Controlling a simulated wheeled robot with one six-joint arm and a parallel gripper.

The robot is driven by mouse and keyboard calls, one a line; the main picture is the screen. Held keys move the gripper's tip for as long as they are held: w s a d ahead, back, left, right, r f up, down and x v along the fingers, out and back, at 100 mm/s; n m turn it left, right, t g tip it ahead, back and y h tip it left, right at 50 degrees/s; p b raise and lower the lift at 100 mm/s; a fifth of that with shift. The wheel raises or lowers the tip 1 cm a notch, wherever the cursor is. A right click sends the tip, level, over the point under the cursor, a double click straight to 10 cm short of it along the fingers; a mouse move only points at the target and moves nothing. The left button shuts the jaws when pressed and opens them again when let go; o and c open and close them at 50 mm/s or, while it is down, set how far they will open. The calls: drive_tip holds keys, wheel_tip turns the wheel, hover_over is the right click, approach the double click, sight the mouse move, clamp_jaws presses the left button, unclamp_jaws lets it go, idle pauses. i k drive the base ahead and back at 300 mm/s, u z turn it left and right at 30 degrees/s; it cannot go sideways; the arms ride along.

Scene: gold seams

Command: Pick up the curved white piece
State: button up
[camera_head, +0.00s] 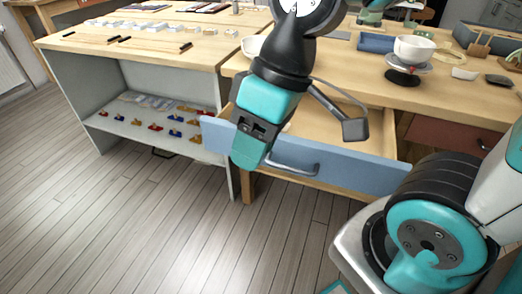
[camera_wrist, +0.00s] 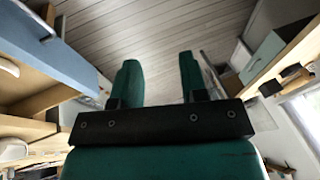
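My gripper (camera_head: 249,152) hangs in front of the open drawer, above the floor. In the wrist view my gripper (camera_wrist: 158,62) has its two green fingers apart, with only floorboards between them. A small, curved white piece (camera_head: 465,73) lies on the right-hand table, right of a white cup (camera_head: 415,49) that sits on a dark stand. My gripper is well to the left of this piece and lower. A white bowl (camera_head: 252,46) is partly hidden behind my arm on the same table.
The drawer with the blue front (camera_head: 375,170) stands pulled out. A dark dish (camera_head: 499,80) and a blue roll (camera_head: 377,42) are on the right table (camera_head: 340,75). The left bench (camera_head: 140,48) carries white pieces and dark tools. The wooden floor (camera_head: 130,220) is clear.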

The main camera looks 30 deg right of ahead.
sight(459, 73)
drive_tip(key=z, duration=2.7)
drive_tip(key=i, duration=0.85)
drive_tip(key=u, duration=1.35)
